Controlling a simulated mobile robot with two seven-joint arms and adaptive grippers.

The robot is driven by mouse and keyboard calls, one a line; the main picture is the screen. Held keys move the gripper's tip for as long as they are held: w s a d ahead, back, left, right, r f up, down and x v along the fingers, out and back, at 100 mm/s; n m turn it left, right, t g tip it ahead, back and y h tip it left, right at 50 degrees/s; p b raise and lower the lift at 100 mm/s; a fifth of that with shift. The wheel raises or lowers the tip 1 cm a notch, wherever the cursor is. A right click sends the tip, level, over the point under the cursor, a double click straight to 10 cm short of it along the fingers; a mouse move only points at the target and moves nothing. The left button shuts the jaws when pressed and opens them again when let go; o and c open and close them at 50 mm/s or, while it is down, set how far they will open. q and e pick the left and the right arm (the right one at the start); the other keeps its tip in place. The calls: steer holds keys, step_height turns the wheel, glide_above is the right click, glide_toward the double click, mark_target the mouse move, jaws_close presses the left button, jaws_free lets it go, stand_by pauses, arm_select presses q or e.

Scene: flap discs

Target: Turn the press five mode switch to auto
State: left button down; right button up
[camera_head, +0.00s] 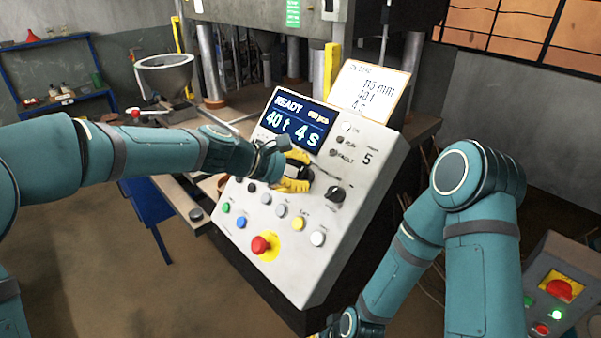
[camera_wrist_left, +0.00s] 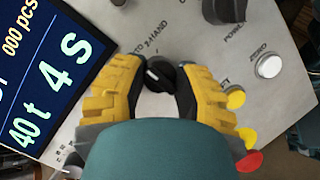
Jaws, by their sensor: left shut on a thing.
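The press control panel (camera_head: 330,240) has a lit screen reading READY, 40 t and 4 s, and a figure 5 at its right. My left gripper (camera_head: 297,172) is at the panel face below the screen. In the left wrist view its yellow fingers are shut on a black rotary knob (camera_wrist_left: 160,75), the mode switch, one finger on each side. A label reading 2-HAND shows just above the knob; the other position labels are hidden or unclear. I cannot tell clearly which position its pointer marks. My right gripper is out of view.
A second black knob (camera_head: 336,193), marked POWER, sits right of my fingers. Several coloured buttons and a red emergency stop (camera_head: 262,245) lie below. A sign card (camera_head: 370,85) stands on top. At lower right is another box with a red button (camera_head: 559,289).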

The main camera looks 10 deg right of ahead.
arm_select(q)
steer(key=c, duration=0.6)
jaws_free()
steer(key=v, duration=1.2)
